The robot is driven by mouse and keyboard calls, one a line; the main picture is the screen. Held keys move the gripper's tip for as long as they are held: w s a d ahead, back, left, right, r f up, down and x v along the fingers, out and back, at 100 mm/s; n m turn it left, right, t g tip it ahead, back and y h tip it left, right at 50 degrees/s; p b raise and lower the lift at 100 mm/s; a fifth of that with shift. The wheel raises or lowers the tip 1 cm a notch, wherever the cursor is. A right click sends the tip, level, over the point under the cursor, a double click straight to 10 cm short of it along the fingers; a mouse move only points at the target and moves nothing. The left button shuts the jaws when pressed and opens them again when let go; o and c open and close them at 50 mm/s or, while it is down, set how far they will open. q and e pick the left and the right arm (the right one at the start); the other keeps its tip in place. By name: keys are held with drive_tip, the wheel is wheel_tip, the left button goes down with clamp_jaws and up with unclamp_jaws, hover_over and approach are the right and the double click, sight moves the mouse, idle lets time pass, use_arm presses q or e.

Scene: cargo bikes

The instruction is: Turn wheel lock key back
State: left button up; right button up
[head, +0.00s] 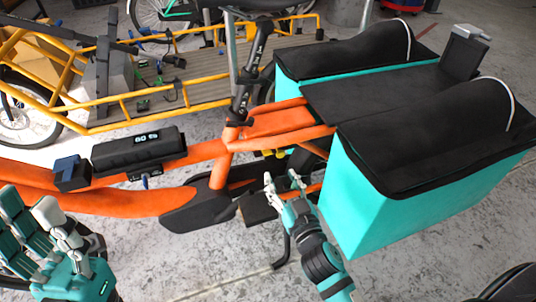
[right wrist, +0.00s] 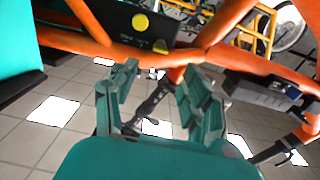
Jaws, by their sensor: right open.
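An orange cargo bike (head: 215,150) stands across the middle of the head view. Two small yellow round parts (head: 275,153) show under its rear frame, by the rear wheel; I cannot tell which is the wheel lock key. In the right wrist view a yellow disc (right wrist: 140,22) sits on a black box, with a smaller yellow piece (right wrist: 160,46) below it. My right gripper (head: 282,179) is open and empty, just below the yellow parts and apart from them. Its two fingers (right wrist: 160,85) also show in the right wrist view. My left gripper (head: 50,235) is at the lower left, away from the bike's rear.
A teal pannier (head: 365,205) with a black top hangs close on the right of my right gripper. A black battery (head: 140,150) sits on the orange frame. A yellow cargo bike (head: 100,125) stands behind. Grey floor is free at the front.

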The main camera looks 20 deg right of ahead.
sight(269, 154)
drive_tip(key=w+b, duration=0.1)
drive_tip(key=w, duration=0.9)
drive_tip(key=shift+w+a, duration=0.1)
drive_tip(key=shift+a, duration=0.05)
clamp_jaws()
